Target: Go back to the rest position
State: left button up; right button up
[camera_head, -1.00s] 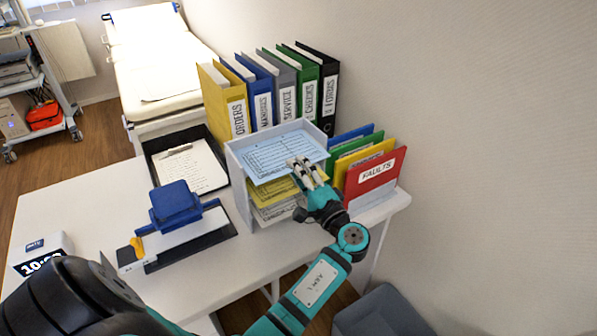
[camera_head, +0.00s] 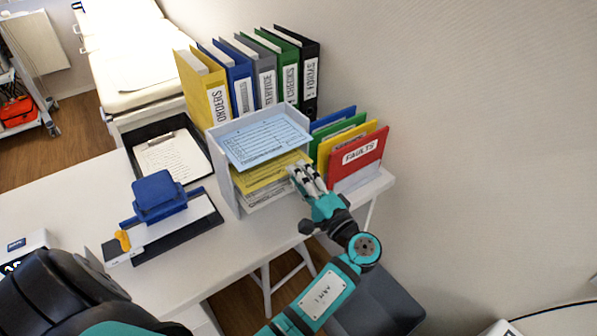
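My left gripper (camera_head: 303,172) is at the front right corner of the white letter tray stack (camera_head: 226,190), in front of its middle level. Its two fingers point up and away from me, close side by side. I cannot tell whether they are apart or shut, and I see nothing held. A light blue printed sheet (camera_head: 264,141) lies on the top level. Yellow sheets (camera_head: 262,178) lie in the level below, with white sheets under them. My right gripper is not in view.
Coloured folders, with a red one (camera_head: 357,157) in front, stand close right of my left gripper. Ring binders (camera_head: 205,95) stand behind the trays. A clipboard (camera_head: 173,157) and a blue hole punch (camera_head: 158,195) are on the white desk (camera_head: 60,205). A dark grey seat (camera_head: 385,303) is below.

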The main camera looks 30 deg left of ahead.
pick_arm(q)
jog(key=shift+f, duration=0.1)
jog(key=s+a+f+n+g+h, duration=0.1)
jog(key=s+f+h, duration=0.1)
jog(key=s+f, duration=0.2)
jog(key=s+a+f+h, duration=0.1)
jog(key=s+f+h, duration=0.2)
jog(key=f, duration=0.2)
jog(key=s+a+f+n+g+h, duration=0.1)
jog(key=s+f+h, duration=0.2)
jog(key=s+f, duration=0.1)
jog(key=shift+s+a+f+n+g, duration=0.2)
jog(key=shift+s+f+n+g, duration=0.15)
jog(key=shift+f, duration=0.1)
jog(key=s+d+f+g+h, duration=0.1)
jog(key=s+d+h, duration=0.9)
jog(key=s+d, duration=0.3)
notch_tip(320, 180, down, 26)
jog(key=s+a+g, duration=0.1)
jog(key=g, duration=0.1)
jog(key=s+a+f, duration=0.3)
jog(key=s+f, duration=1.3)
jog(key=s, duration=0.1)
jog(key=shift+f+g, duration=0.4)
jog(key=shift+g, duration=0.05)
